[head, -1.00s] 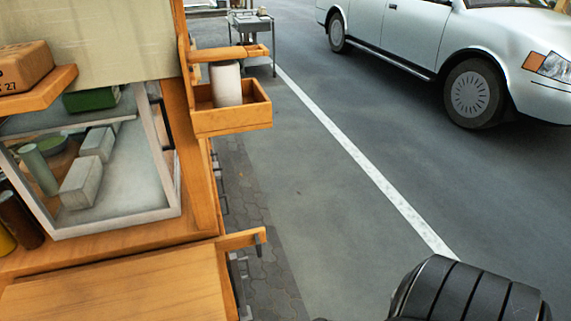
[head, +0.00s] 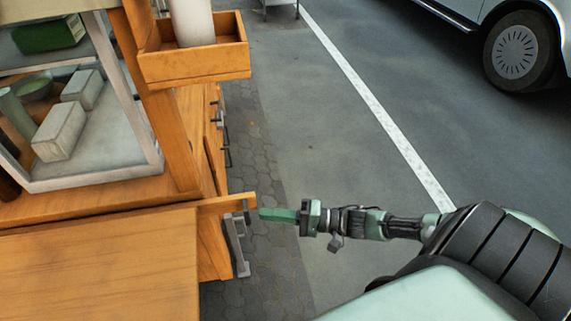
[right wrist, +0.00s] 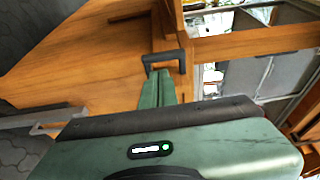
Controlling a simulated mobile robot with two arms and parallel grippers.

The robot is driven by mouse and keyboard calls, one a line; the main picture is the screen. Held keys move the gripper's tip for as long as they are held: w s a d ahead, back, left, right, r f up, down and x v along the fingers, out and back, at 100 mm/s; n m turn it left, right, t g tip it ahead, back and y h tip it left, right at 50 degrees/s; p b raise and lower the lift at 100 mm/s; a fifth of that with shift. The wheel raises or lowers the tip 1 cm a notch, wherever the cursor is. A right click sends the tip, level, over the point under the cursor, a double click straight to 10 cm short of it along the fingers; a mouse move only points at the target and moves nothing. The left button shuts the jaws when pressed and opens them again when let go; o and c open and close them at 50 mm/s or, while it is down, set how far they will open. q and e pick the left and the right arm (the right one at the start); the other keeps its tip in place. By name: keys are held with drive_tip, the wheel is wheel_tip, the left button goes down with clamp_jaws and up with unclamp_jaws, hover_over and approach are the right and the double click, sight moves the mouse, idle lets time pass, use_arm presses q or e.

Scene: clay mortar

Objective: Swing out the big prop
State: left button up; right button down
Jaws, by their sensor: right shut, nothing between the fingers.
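A wooden bar (head: 226,203) sticks out at the right end of the counter, with a dark handle (head: 246,210) on its end; it looks like the big prop, but I cannot be sure. In the right wrist view the dark handle (right wrist: 165,60) stands on a wooden surface just beyond my fingertips. My right gripper (head: 264,214) has its green fingers shut and empty, pointing left at the handle, very close to it. The fingers also show in the right wrist view (right wrist: 160,88); whether they touch the handle I cannot tell. My left gripper is not in view.
A wooden flap or board (head: 100,265) lies in front at left. A grey metal bracket (head: 238,250) hangs below the bar. A wooden side box (head: 195,63) holds a pale cylinder (head: 192,22). A glass case (head: 80,130) stands on the counter. The pavement at right is clear; a car (head: 515,50) stands beyond.

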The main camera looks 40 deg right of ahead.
drive_tip(key=shift+b+x, duration=0.3)
drive_tip(key=shift+x, duration=1.4)
drive_tip(key=shift+s, duration=0.1)
